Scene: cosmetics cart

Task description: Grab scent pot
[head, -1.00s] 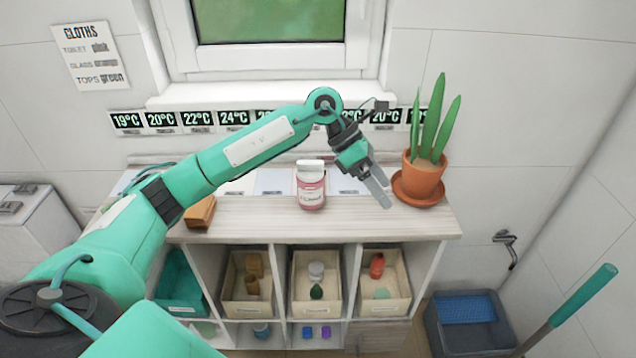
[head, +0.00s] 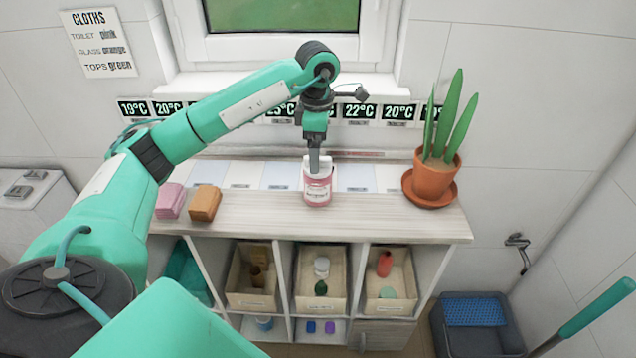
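The scent pot appears to be the pink jar (head: 318,190) with a white lid and a pale label. It stands upright on the wooden top of the shelf unit, near its middle. My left gripper (head: 316,163) points straight down at the jar's lid, and its fingers overlap the lid in the picture. The fingers are seen nearly edge-on, so I cannot tell whether they are closed on the lid or apart from it. My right gripper is out of view.
A potted plant (head: 434,178) stands at the right end of the shelf top (head: 250,222). Pink (head: 170,201) and brown (head: 204,203) blocks lie at the left. Bins with small items fill the compartments below. A window sill and temperature labels line the wall behind.

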